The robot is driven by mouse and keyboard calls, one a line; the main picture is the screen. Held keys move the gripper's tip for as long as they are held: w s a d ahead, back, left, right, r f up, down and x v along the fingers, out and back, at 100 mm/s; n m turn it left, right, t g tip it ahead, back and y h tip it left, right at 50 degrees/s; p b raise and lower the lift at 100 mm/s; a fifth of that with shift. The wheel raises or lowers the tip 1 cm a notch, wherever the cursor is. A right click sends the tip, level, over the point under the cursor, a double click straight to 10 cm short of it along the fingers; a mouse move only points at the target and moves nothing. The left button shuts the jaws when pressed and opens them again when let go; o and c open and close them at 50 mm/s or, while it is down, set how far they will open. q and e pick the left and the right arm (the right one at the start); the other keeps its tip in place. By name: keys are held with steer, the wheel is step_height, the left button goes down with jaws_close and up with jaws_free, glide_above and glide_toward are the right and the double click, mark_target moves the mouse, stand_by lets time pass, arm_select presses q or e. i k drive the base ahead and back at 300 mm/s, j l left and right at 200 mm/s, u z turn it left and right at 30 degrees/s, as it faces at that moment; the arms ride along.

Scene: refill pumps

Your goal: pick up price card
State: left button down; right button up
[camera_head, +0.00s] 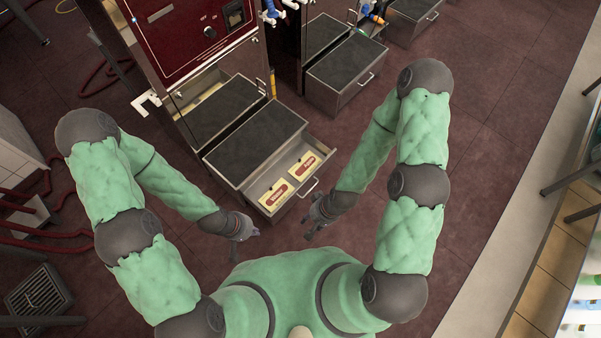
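Two cream price cards with red labels lie flat side by side in an open metal drawer (317,166). One is the nearer left card (277,195), the other the farther right card (304,166). The lettering is too small to read with certainty. My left gripper (243,236) is in front of the drawer, to the lower left of the cards and apart from them. My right gripper (314,226) is below the drawer's front right corner, also apart from the cards. Neither gripper visibly holds anything. Their fingers are too small and dark to judge.
Black-topped metal units (256,141) stand behind the open drawer. A red-fronted pump machine (185,35) rises behind. Another drawer unit (347,75) stands farther back. Red hoses (45,232) and a floor grate (38,292) lie left. The red tile floor right of my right arm is clear.

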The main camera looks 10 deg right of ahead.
mark_target(306, 165)
steer(key=i+l+u, duration=0.1)
steer(key=l+u, duration=0.35)
steer(key=l, duration=0.25)
steer(key=l+u, duration=0.45)
steer(key=l, duration=0.25)
steer(key=k+l+u, duration=0.2)
steer(key=l+u, duration=0.25)
steer(key=l, duration=0.25)
steer(key=i+l+u, duration=0.15)
steer(key=l+u, duration=0.15)
steer(key=i+l+u, duration=0.1)
steer(key=l+u, duration=0.25)
steer(key=l, duration=0.2)
steer(key=l+u, duration=0.3)
steer(key=l, duration=0.2)
steer(key=i, duration=0.05)
